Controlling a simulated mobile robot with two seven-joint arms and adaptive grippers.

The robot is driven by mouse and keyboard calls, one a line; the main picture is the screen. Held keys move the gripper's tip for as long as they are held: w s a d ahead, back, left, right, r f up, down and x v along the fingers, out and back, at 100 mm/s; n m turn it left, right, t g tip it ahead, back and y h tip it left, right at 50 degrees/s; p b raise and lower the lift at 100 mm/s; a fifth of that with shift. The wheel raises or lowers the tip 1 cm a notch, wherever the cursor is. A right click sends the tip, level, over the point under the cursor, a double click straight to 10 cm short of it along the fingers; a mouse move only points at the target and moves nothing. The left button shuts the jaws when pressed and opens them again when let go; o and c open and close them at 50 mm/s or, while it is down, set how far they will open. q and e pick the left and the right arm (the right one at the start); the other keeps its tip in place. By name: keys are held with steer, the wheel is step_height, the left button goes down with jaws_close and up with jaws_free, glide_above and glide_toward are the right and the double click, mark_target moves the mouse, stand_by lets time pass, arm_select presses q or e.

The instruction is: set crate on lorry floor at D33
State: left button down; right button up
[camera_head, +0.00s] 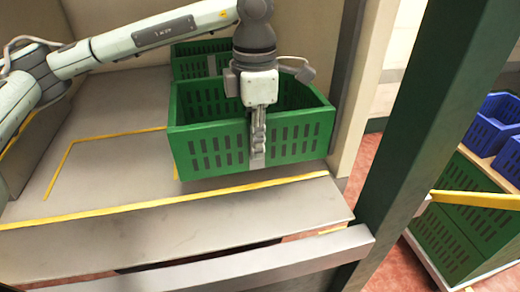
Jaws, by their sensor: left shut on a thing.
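A green slotted crate (212,150) is over the right part of the grey lorry floor (110,185), near its front yellow line. My left gripper (257,150) comes down from above and is shut on the crate's near wall. The crate looks upright, and its visible inside looks empty. I cannot tell whether its base touches the floor or hangs just above it. A second green crate (190,65) stands right behind it, partly hidden by the first crate and my arm. No D33 marking is readable. My right gripper is out of view.
Yellow lines (100,138) mark a bay on the bare floor to the left. A cream side wall and a dark green post (410,130) stand close on the right. A pale rail (240,265) crosses in front. Blue crates (490,125) and more green crates (445,240) stand far right.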

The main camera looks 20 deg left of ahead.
arm_select(q)
steer(key=w+a, duration=0.1)
steer(key=w, duration=0.1)
steer(key=w+a, duration=0.3)
steer(key=shift+w+a+f, duration=0.1)
steer(key=shift+w+f, duration=0.2)
steer(key=w+a+f+b, duration=0.1)
steer(key=w+f, duration=0.1)
steer(key=w+a+f, duration=0.1)
steer(key=a+f, duration=0.1)
steer(key=shift+w+b, duration=0.35)
step_height(320, 180, down, 3)
steer(key=shift+d+f+b, duration=0.1)
steer(key=shift+b, duration=1)
steer(key=shift+f+b, duration=0.3)
steer(key=shift+f, duration=0.25)
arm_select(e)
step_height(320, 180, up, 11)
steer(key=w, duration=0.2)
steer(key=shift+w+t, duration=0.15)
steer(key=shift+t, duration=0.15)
arm_select(q)
steer(key=c, duration=1.5)
jaws_free()
steer(key=shift+o, duration=0.2)
steer(key=shift+f, duration=0.1)
